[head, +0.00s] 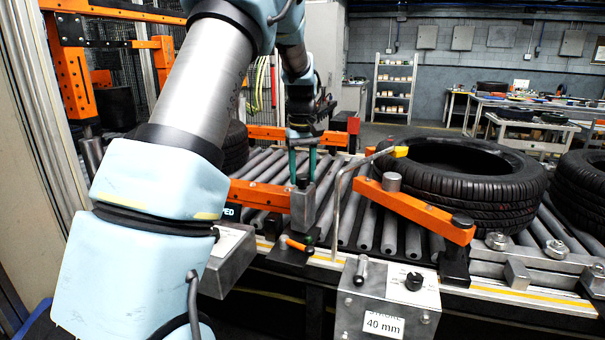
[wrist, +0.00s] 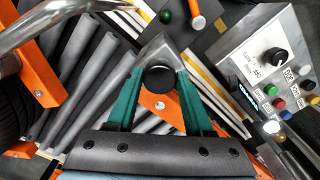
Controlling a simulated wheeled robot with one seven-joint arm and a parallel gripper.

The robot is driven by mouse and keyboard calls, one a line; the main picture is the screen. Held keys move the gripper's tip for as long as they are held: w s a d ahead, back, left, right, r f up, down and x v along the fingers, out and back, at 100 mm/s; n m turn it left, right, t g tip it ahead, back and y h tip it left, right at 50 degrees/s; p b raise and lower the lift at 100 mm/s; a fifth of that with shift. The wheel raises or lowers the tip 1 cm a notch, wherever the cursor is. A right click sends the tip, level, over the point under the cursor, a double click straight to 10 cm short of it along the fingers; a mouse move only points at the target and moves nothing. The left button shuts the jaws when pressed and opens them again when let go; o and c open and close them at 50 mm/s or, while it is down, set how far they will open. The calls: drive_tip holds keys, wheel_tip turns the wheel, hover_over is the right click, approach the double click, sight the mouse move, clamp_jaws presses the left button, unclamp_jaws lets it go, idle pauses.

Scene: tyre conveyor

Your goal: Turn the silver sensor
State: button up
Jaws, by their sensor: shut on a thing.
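The silver sensor (head: 302,208) is a grey metal block with a round black cap, standing upright at the near edge of the roller conveyor. In the wrist view the silver sensor (wrist: 157,48) sits between the two green fingers, with its corner pointing up the picture. My gripper (head: 302,172) comes down on it from above in the head view. My gripper (wrist: 160,72) is shut on the sensor, one finger on each side. The lower parts of the fingertips are partly hidden by the sensor.
An orange-handled lever (head: 297,244) is close in front of the sensor. A bent metal rod (head: 338,195) and an orange arm (head: 415,207) stand to its right, by a black tyre (head: 465,185). A control box (head: 388,300) marked 40 mm is nearer.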

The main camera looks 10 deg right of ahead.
clamp_jaws()
drive_tip(key=shift+m, duration=0.7)
drive_tip(key=o, duration=0.8)
unclamp_jaws()
wheel_tip(320, 180, up, 11)
drive_tip(key=shift+f+b, duration=0.1)
drive_tip(key=shift+b, duration=0.95)
